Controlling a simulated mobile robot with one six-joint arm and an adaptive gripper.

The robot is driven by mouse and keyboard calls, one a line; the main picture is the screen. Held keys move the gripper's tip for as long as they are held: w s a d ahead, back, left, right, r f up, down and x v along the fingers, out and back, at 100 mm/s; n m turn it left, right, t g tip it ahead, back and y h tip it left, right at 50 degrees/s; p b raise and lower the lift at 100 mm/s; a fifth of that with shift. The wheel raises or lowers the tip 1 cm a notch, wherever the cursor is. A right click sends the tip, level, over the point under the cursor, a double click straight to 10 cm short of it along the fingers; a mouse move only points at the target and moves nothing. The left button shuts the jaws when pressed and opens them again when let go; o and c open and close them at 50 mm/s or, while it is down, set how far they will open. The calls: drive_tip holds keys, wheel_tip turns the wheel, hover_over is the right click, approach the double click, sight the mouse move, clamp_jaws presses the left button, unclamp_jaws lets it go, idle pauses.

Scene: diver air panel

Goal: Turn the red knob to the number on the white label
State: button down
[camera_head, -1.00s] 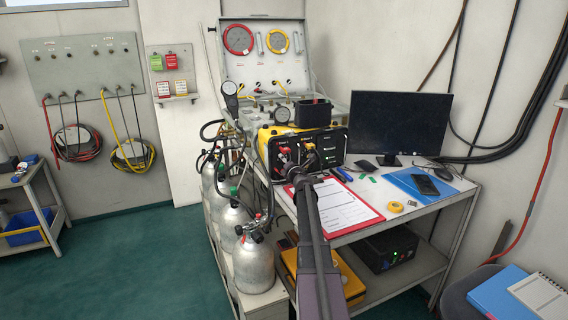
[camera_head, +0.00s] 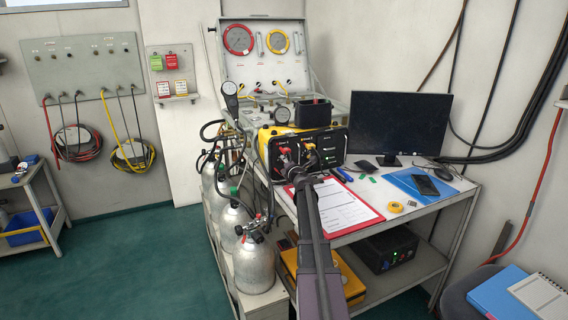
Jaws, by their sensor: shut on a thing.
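A yellow and black air panel box (camera_head: 264,135) stands on the bench, with its black face towards me. Small red and pale fittings are on that face, one red one (camera_head: 283,151) at its upper left. My gripper (camera_head: 297,174) is at the lower left of the face, at the end of my arm. It is shut on a small red part (camera_head: 290,172), which looks like the red knob and is mostly hidden by the fingers. The knob's pointer and numbers are too small to read. I cannot make out which white label carries the number.
A clipboard (camera_head: 366,219) lies beside my arm on the bench. A monitor (camera_head: 399,122) stands to the right, and gas cylinders (camera_head: 254,268) with hoses stand to the left. An open gauge case (camera_head: 262,72) is behind the box.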

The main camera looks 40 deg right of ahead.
idle(0.3)
drive_tip(key=shift+c, duration=2.2)
unclamp_jaws()
drive_tip(key=shift+v, duration=6)
drive_tip(key=shift+w+a, duration=0.1)
drive_tip(key=shift+a, duration=0.05)
